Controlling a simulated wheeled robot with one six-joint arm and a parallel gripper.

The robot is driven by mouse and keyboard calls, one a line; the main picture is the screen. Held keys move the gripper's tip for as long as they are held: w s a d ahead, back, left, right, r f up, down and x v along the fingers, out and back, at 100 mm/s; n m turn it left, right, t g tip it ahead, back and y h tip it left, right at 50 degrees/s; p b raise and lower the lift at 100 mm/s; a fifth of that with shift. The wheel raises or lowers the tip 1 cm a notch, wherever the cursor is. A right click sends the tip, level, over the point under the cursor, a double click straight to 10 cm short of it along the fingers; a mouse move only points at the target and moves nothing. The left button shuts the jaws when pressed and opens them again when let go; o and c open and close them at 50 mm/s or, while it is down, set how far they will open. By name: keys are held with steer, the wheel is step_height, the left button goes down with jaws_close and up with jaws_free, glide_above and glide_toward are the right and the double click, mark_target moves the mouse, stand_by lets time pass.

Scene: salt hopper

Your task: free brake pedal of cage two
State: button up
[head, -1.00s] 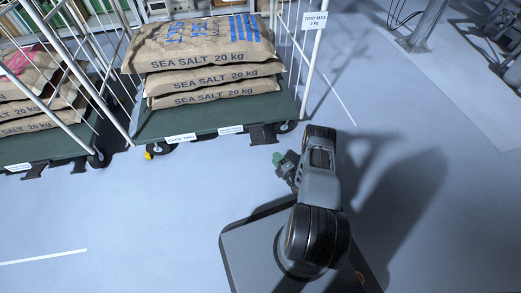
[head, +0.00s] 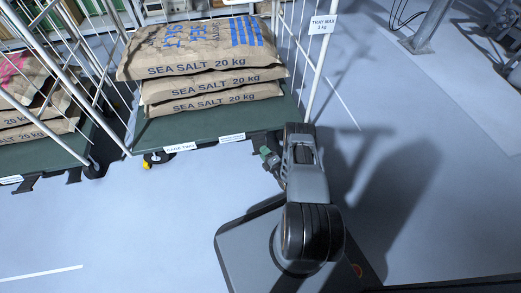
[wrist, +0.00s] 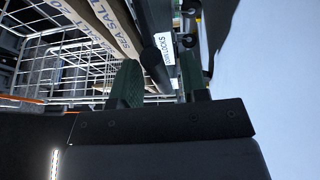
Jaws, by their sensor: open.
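Cage two is a wire roll cage with a green deck (head: 150,132); its "CAGE TWO" label (head: 180,147) is on the front edge. A small yellow piece (head: 148,164) shows at its front left caster (head: 158,157), low over the floor; I cannot tell for sure that it is the brake pedal. My gripper (head: 268,158) is just in front of the deck's front edge, right of that caster. In the wrist view its green-padded fingers (wrist: 158,85) stand apart with nothing held between them. My arm hides the front right corner underside.
Stacked sea salt sacks (head: 205,90) lie on the deck. A second loaded cage (head: 40,160) stands close on the left. A "TRAY MAX 3 kg" sign (head: 322,24) hangs on the right post. A metal post (head: 425,30) stands far right. The floor in front is clear.

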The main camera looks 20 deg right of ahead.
steer(key=shift+w, duration=0.3)
jaws_close()
stand_by(0.3)
